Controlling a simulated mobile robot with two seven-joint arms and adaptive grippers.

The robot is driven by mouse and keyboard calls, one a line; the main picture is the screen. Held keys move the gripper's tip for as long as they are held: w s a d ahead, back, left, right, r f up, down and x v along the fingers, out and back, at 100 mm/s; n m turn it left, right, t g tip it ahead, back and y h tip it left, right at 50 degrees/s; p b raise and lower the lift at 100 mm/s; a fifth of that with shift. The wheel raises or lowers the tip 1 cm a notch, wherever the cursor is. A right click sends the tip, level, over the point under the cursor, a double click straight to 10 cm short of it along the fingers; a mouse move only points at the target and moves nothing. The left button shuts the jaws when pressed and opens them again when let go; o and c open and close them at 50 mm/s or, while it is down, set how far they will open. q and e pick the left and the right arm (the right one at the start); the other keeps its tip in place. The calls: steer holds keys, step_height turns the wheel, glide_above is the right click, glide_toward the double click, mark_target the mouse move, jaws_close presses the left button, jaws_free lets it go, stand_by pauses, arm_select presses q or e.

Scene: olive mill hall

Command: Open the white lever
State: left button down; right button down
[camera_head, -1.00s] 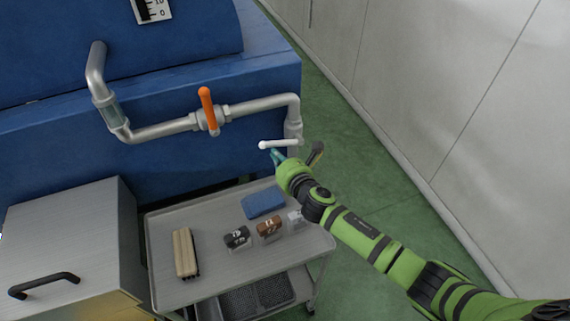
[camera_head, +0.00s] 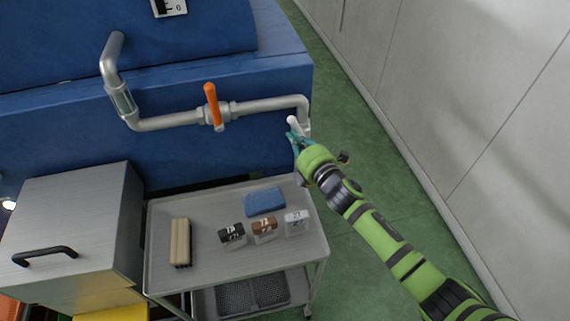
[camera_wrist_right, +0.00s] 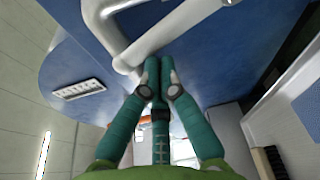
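The white lever (camera_head: 293,121) is at the right end of the grey pipe (camera_head: 270,104), by its downward bend. In the head view it looks short, and part of it is hidden by my right gripper. In the right wrist view it is a pale rod (camera_wrist_right: 165,38) with a rounded end, running toward the upper right. My right gripper (camera_head: 294,136) is at the lever, its teal fingers close together. In the wrist view the fingertips (camera_wrist_right: 159,64) meet just beside the rod, with nothing seen between them; whether they touch it is unclear. My left gripper is out of view.
An orange valve handle (camera_head: 213,104) stands on the same pipe, left of the lever. Below is a grey cart (camera_head: 210,205) with a blue cloth (camera_head: 264,201), a brush (camera_head: 181,243) and several small boxes. A pale wall (camera_head: 460,100) bounds the right, with green floor between.

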steer(key=shift+w+d+r+m+t+b, duration=0.15)
steer(key=shift+d+r+m+t+b, duration=0.15)
steer(key=shift+d+m, duration=0.45)
steer(key=shift+w+d+r+m+t+b, duration=0.25)
steer(key=shift+d+m, duration=0.2)
steer(key=shift+m, duration=0.5)
steer(key=shift+s+r, duration=0.1)
steer(key=shift+d, duration=0.1)
